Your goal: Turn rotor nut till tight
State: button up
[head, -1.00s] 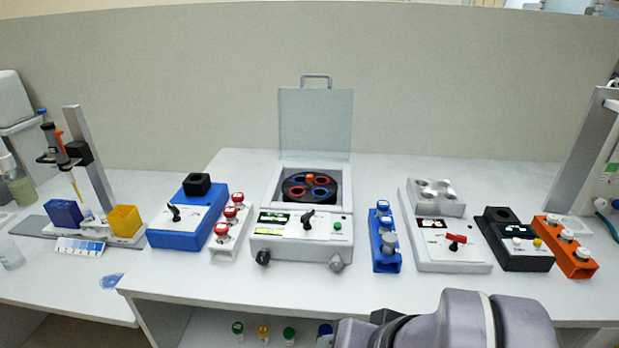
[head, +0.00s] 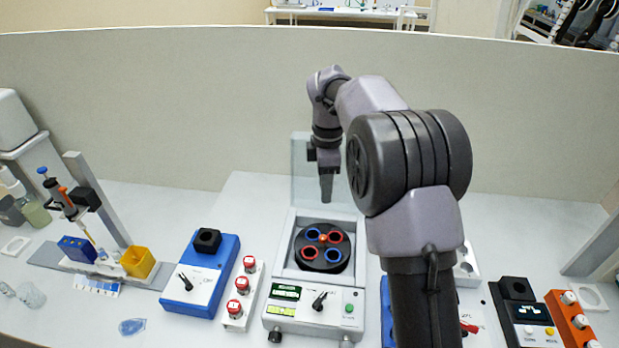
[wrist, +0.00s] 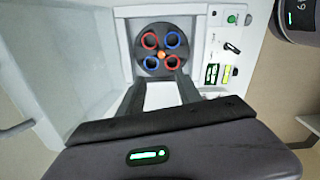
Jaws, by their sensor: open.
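The rotor nut (head: 323,238) is a small orange-red knob at the centre of the black rotor (head: 313,262), which has red and blue ringed holes. The rotor sits in the open well of the centrifuge (head: 357,298), whose clear lid stands up at the back. In the wrist view the nut (wrist: 161,55) shows beyond the fingers. My gripper (head: 326,190) points down above the back part of the rotor, apart from the nut. In the wrist view the two fingers of my gripper (wrist: 162,82) are spread with nothing between them.
The centrifuge panel has a black lever (head: 319,301) and a green button (head: 349,308). A blue device (head: 210,262) and a rack of red-capped vials (head: 242,290) stand to the left. My arm hides part of the devices on the right.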

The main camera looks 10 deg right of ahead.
aim_at(323, 237)
jog(key=f+b, duration=0.2)
jog(key=f, duration=0.4)
jog(key=f+b, duration=0.2)
jog(key=f, duration=0.3)
jog(key=f+b, duration=0.2)
jog(key=f, duration=0.4)
jog(key=shift+s+f, duration=0.25)
jog(key=shift+f, duration=0.05)
grip_shut()
